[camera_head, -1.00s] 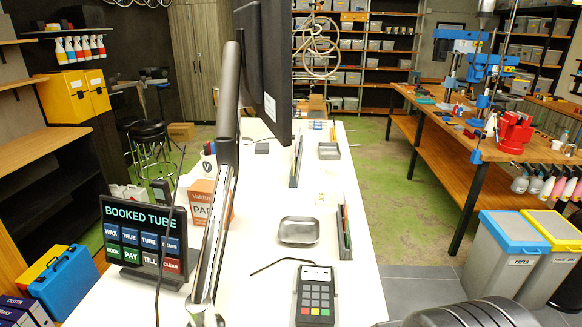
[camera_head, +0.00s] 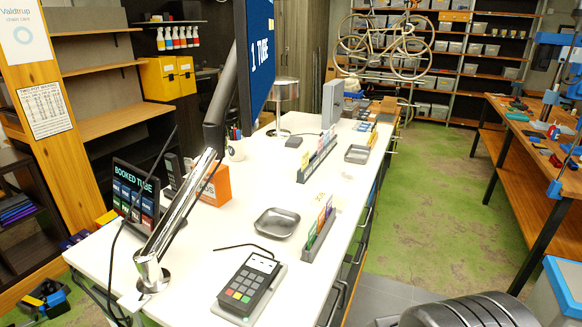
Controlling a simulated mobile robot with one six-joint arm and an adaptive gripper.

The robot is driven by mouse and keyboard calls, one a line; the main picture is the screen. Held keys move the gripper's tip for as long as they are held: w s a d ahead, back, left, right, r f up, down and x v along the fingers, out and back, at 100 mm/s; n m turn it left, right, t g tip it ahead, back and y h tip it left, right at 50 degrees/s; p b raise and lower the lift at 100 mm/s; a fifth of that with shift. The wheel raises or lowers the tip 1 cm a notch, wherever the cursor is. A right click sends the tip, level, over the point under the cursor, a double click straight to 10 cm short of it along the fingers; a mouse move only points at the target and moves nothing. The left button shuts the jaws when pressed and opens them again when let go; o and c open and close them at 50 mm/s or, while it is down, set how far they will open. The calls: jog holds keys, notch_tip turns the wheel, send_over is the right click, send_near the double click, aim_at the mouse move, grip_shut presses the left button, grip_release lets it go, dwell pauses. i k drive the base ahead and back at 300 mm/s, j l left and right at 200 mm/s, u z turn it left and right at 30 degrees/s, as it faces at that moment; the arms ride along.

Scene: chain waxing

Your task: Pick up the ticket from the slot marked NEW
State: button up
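Two grey racks with coloured upright cards stand on the white counter (camera_head: 215,262). The near rack (camera_head: 316,240) is right of a metal tray and holds several green, red and yellow cards. The longer far rack (camera_head: 318,160) also holds several coloured cards. I cannot read a NEW mark on either rack, and cannot tell which card is the ticket. My gripper is not in view; only a dark rounded part of my own body shows at the bottom right.
A workbench (camera_head: 530,160) stands at the right. Green floor between is clear.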

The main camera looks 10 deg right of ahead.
aim_at(304, 158)
jog(key=i+l+u, duration=0.85)
jog(key=l+u, duration=0.25)
jog(key=l, duration=0.15)
